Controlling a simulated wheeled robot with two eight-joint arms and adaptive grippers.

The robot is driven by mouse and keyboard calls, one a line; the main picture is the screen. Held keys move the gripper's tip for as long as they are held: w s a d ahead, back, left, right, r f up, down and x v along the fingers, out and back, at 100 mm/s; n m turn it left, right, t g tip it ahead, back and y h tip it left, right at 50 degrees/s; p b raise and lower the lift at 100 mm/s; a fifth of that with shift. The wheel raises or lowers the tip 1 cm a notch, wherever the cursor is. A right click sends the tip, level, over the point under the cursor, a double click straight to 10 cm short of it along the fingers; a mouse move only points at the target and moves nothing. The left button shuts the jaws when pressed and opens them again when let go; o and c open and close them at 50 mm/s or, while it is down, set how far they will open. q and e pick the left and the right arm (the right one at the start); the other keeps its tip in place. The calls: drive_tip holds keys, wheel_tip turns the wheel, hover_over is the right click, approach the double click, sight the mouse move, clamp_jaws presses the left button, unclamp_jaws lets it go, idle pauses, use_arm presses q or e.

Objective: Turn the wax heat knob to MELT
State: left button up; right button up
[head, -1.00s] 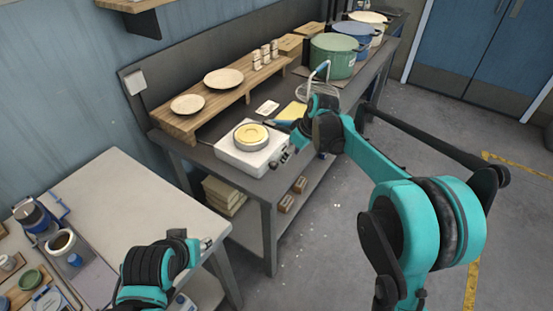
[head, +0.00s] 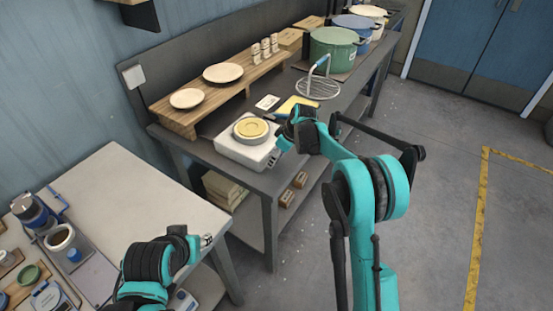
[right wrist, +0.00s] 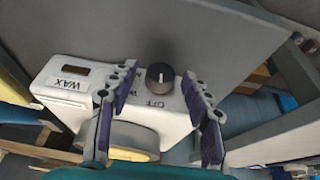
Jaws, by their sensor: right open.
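The white wax heater (head: 232,152) with a round yellow wax pot (head: 251,129) on top stands on the grey workbench. In the right wrist view its body (right wrist: 62,100) carries a WAX label, and the black heat knob (right wrist: 160,76) shows a white mark, with OFF lettering beside it. MELT lettering is not readable. My right gripper (right wrist: 157,84) is open, its fingers on either side of the knob in that view; contact cannot be told. In the head view my right gripper (head: 283,139) is at the heater's right side and hides the knob. My left gripper (head: 206,241) is over the pale table, away from the heater.
A wooden shelf (head: 200,112) with plates stands behind the heater. Large pots (head: 332,50) are at the far end. The floor to the right is clear.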

clamp_jaws()
drive_tip(key=shift+w+d+g, duration=0.1)
drive_tip(key=shift+g, duration=0.2)
drive_tip(key=shift+w+d+m+g+y+p, duration=0.15)
drive_tip(key=shift+m+g+y+p, duration=0.15)
drive_tip(key=shift+g+y+p, duration=0.6)
drive_tip(key=shift+w+d+f+m+g+y, duration=0.1)
drive_tip(key=shift+m+g+y, duration=0.1)
drive_tip(key=shift+g+y, duration=0.4)
drive_tip(key=shift+w+d+f+m+g+y, duration=0.15)
drive_tip(key=shift+g+y, duration=0.25)
drive_tip(key=shift+g, duration=0.4)
drive_tip(key=shift+s+a+r, duration=0.1)
